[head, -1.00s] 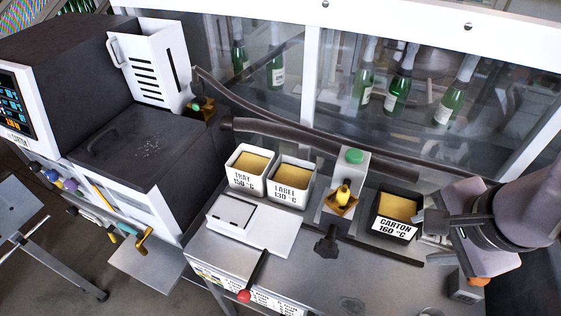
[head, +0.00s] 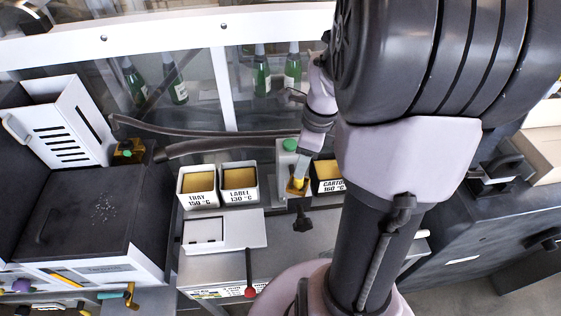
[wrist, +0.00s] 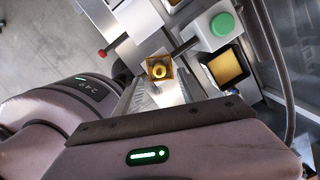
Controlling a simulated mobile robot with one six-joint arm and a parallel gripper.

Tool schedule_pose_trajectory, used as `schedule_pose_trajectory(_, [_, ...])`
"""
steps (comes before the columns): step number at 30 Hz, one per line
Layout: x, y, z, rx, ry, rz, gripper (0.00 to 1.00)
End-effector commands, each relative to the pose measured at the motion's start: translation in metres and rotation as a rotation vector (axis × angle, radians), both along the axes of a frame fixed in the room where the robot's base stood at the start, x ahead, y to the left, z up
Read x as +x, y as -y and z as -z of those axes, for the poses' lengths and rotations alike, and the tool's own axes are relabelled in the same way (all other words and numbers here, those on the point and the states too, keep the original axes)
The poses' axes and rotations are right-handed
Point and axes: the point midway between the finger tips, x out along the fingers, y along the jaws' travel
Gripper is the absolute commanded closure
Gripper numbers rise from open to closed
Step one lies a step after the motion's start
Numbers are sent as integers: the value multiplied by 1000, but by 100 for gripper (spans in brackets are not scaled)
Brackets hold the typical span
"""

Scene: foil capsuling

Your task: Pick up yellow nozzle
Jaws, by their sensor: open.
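The yellow nozzle (head: 300,184) stands in a gold square holder in front of the green-topped post, between the label bin and the carton bin. The wrist view shows the nozzle (wrist: 158,71) from above as a round yellow piece with a hole, inside the gold holder (wrist: 168,62). My gripper (head: 304,171) is open and points down just above the nozzle, close to it. I cannot tell whether its fingers touch the nozzle.
Tray bin (head: 199,203) and label bin (head: 240,196) stand left of the holder. The carton bin (head: 328,188) stands close to its right, partly behind my arm. The green-topped post (head: 290,146) is right behind. A red-knobbed lever (head: 249,285) rises in front.

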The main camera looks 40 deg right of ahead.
Motion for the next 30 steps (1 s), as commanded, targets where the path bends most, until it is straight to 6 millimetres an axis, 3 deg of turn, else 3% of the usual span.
schedule_pose_trajectory(11, [3,-5,61,1,-2,-1,52])
schedule_pose_trajectory(19, [4,-5,65,-2,1,-2,52])
schedule_pose_trajectory(26, [4,-5,65,-2,1,-2,97])
schedule_pose_trajectory(30, [4,-5,65,-2,1,-2,100])
